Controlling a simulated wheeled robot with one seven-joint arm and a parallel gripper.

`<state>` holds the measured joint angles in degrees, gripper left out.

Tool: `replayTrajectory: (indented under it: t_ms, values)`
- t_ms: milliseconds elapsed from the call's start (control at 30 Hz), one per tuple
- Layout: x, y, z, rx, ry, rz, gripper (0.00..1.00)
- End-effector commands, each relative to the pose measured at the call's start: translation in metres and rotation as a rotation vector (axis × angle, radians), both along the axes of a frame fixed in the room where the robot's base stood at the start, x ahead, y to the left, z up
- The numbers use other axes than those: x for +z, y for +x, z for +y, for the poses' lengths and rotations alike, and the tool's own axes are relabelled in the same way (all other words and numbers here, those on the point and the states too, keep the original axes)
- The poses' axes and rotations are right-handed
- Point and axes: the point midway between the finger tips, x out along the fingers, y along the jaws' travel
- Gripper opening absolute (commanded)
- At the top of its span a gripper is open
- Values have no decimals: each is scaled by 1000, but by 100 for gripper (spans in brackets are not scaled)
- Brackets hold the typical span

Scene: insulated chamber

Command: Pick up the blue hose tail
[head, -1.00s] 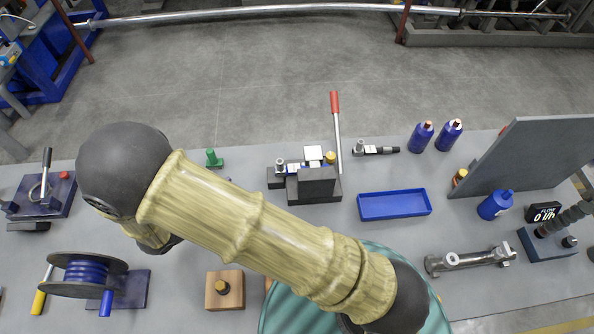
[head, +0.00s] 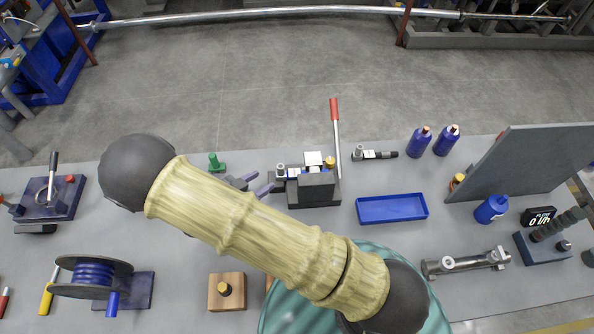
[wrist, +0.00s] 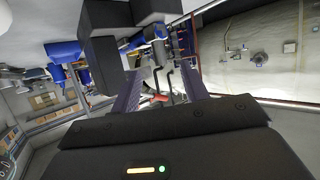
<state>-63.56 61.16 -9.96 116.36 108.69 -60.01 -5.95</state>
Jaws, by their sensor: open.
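A blue hose end (head: 112,304) hangs at the front of a dark reel (head: 66,264) wound with blue hose, at the lower left of the bench in the head view. A small blue part (head: 294,174) also shows at the lever fixture (head: 314,188); I cannot tell which is the hose tail. My gripper (head: 254,185) is open and empty, its two purple fingers just left of the fixture, away from the reel. In the wrist view my gripper (wrist: 160,84) faces the fixture's dark block and silver fittings; a blue part (wrist: 131,45) shows there.
A blue tray (head: 426,207) lies right of the fixture. Blue bottles (head: 419,142) stand behind it, near a grey upright panel (head: 530,160). A wooden block (head: 238,292) and a green part (head: 215,161) are near my arm. The fixture's red-tipped lever (head: 335,125) sticks up.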

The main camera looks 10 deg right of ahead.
Motion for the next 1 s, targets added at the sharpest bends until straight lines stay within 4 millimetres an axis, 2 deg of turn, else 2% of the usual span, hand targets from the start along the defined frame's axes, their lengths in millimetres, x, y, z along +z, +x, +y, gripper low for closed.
replayTrajectory:
  t_ms: [100,200,633,1000]
  values:
    - [-5,12,-14,-1,-3,-1,45]
    - [-9,17,-18,1,0,0,45]
    - [-11,21,-22,1,0,-1,45]
    - [-28,46,-52,3,-1,0,45]
